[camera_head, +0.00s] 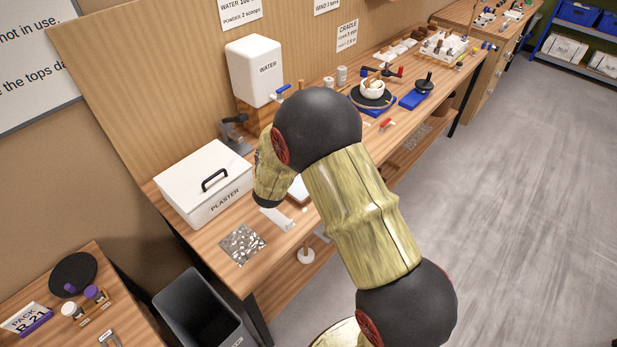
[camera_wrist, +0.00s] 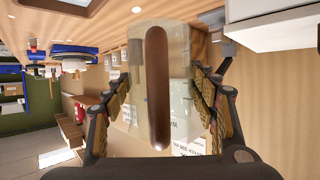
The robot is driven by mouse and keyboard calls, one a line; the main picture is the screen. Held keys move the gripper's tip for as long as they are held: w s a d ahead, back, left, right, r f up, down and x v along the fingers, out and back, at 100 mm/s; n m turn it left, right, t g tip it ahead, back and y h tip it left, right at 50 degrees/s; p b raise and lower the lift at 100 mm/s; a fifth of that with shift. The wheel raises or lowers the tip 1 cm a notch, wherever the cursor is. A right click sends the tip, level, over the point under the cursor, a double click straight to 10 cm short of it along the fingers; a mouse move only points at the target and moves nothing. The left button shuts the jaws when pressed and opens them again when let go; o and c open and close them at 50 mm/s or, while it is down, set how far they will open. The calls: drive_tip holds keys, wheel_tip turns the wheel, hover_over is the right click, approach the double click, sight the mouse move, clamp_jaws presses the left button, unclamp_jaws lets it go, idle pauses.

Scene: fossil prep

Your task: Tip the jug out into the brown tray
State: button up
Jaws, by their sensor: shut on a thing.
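In the wrist view, which is upside down, my gripper (camera_wrist: 160,80) has a finger on each side of a clear, see-through jug (camera_wrist: 138,75) and is shut on it. A long brown upright strip, which looks like its handle, runs down the jug's near side. I cannot tell what is inside the jug. In the head view my arm hides the gripper and the jug. A brown-rimmed, pale flat thing (camera_wrist: 84,5) at the wrist view's top edge may be the brown tray; only part of it shows.
A white plaster box (camera_head: 190,190) stands on the bench left of my wrist, with a speckled square (camera_head: 242,244) in front. A white water tank (camera_head: 254,72) stands behind. A dark bin (camera_head: 198,308) is on the floor. Blue-based tools (camera_head: 414,99) stand farther right.

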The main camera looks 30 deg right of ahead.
drive_tip(key=s+a, duration=0.2)
drive_tip(key=s, duration=0.6)
drive_tip(key=shift+s+a, duration=0.25)
drive_tip(key=shift+s, duration=0.15)
